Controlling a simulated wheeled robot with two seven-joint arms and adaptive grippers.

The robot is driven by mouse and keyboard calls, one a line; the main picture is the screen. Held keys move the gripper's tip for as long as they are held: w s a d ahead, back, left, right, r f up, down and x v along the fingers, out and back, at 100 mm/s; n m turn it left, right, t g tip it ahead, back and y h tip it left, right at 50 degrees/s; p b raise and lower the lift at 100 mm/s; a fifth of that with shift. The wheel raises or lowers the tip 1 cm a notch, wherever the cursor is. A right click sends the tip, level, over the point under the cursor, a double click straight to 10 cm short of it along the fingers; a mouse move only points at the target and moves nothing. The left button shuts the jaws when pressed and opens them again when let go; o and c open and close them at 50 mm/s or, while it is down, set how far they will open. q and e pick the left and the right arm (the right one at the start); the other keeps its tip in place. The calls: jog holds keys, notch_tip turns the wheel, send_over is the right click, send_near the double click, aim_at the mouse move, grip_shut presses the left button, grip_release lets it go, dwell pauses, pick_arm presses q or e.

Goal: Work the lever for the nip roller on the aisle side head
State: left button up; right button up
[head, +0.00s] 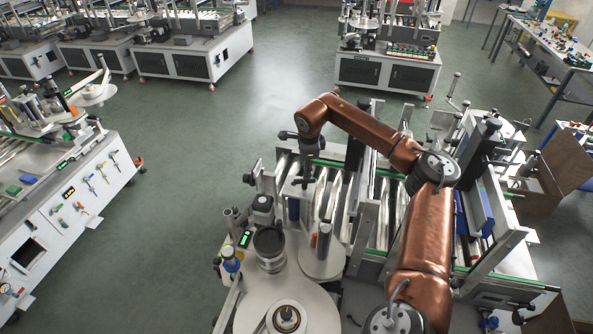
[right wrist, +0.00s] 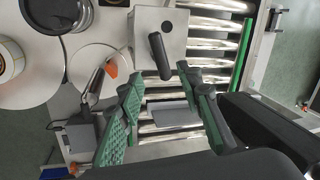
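In the right wrist view a short black lever (right wrist: 158,56) stands on a pale square block (right wrist: 174,29) beside the shiny rollers; I take it for the nip roller lever. My right gripper (right wrist: 160,72) is open, with its green-padded fingers to the left and right of the lever's lower end. No contact with the lever shows. In the head view my copper right arm reaches over the labeller from the lower right, and the right gripper (head: 306,172) points down over the block. The lever cannot be made out there. My left gripper is in neither view.
White discs (right wrist: 97,69) and a green-edged rail (right wrist: 247,55) flank the rollers. Open floor (head: 190,190) lies left of the machine.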

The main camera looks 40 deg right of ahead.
aim_at(305, 182)
jog(key=p+x, duration=0.2)
jog(key=x, duration=0.4)
jog(key=shift+w+p, duration=0.1)
jog(key=shift+p, duration=0.3)
jog(key=shift+x, duration=0.8)
jog(key=c, duration=0.6)
jog(key=shift+c, duration=0.5)
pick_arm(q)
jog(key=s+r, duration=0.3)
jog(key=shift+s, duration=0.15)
pick_arm(e)
grip_shut()
